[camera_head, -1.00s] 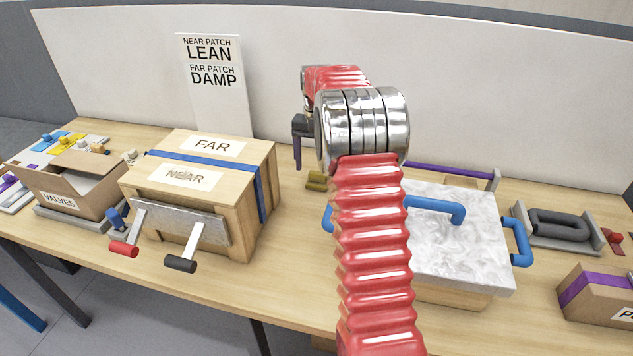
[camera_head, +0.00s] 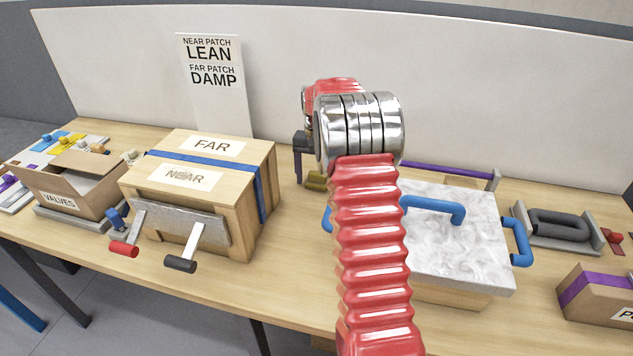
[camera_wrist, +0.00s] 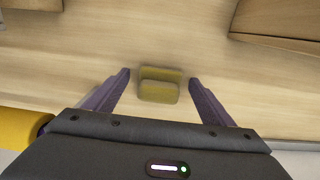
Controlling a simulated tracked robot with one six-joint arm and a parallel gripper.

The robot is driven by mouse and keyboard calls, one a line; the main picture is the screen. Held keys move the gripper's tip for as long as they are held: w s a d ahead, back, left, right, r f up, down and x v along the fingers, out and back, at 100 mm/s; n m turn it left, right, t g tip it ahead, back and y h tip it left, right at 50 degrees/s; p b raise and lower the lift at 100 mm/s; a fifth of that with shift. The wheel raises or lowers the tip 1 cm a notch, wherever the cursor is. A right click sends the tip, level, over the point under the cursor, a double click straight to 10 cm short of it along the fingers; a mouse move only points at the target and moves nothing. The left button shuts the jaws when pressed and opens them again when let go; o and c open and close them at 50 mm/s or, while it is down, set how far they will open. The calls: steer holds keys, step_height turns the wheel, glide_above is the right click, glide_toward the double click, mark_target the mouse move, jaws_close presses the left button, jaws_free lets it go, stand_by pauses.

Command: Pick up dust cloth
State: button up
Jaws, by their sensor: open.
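The dust cloth looks to be the small folded olive-yellow piece (camera_wrist: 159,85) lying on the wooden table in the wrist view. In the head view it shows partly (camera_head: 315,181), just below my gripper's dark finger. My gripper (camera_wrist: 160,88) is open, with its two purple-grey fingers apart on the left and right of the cloth in the wrist view. In the head view the gripper (camera_head: 300,165) is mostly hidden behind my red arm. I cannot tell how high the fingers are above the table.
A wooden box (camera_head: 262,200) with FAR and NEAR labels stands to the left. A marbled slab (camera_head: 455,255) with blue handles sits to the right. A purple bar (camera_head: 450,172) runs behind it. A white back panel (camera_head: 480,90) closes off the table's far side.

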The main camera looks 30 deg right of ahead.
steer(key=shift+c, duration=0.4)
steer(key=c, duration=1.1)
